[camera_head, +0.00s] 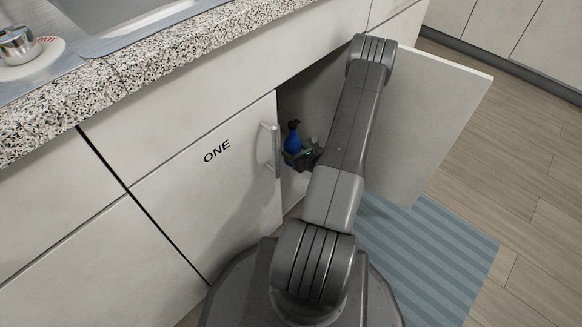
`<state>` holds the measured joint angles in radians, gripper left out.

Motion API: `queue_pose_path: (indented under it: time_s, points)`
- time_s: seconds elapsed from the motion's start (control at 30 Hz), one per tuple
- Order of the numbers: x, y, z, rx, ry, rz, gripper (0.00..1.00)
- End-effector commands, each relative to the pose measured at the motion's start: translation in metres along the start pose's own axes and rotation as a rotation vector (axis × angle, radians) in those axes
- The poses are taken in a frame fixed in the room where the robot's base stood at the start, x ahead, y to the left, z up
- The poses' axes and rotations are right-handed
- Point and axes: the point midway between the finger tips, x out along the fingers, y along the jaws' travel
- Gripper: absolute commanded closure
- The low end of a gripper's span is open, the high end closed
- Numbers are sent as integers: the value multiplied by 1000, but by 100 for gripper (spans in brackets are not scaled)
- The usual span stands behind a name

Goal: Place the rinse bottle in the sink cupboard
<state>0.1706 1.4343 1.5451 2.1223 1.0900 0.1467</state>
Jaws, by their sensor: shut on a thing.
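The rinse bottle (292,141) is blue with a dark top. It is upright inside the opening of the sink cupboard (306,102), just behind the handle of the door marked ONE. My gripper (300,157) is at the bottle's lower right side and is shut on it. The fingertips are small and partly hidden in the shade. My arm covers much of the cupboard opening, and the cupboard floor under the bottle is mostly hidden.
The left door (215,185), marked ONE, is closed. The right door (428,120) stands wide open. A speckled counter (140,70) with a sink and tap (18,45) is above. A blue striped mat (430,255) lies on the wooden floor.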

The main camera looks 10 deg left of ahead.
Motion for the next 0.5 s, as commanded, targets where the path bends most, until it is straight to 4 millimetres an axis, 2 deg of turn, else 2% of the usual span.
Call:
queue_pose_path:
  time_s: [0.03,0.17,0.37,0.5]
  points:
    - [5,0,-12,2,0,1,84]
    - [14,0,-35,2,0,1,84]
    - [21,0,-50,1,-1,1,84]
    - [28,1,-69,1,0,2,84]
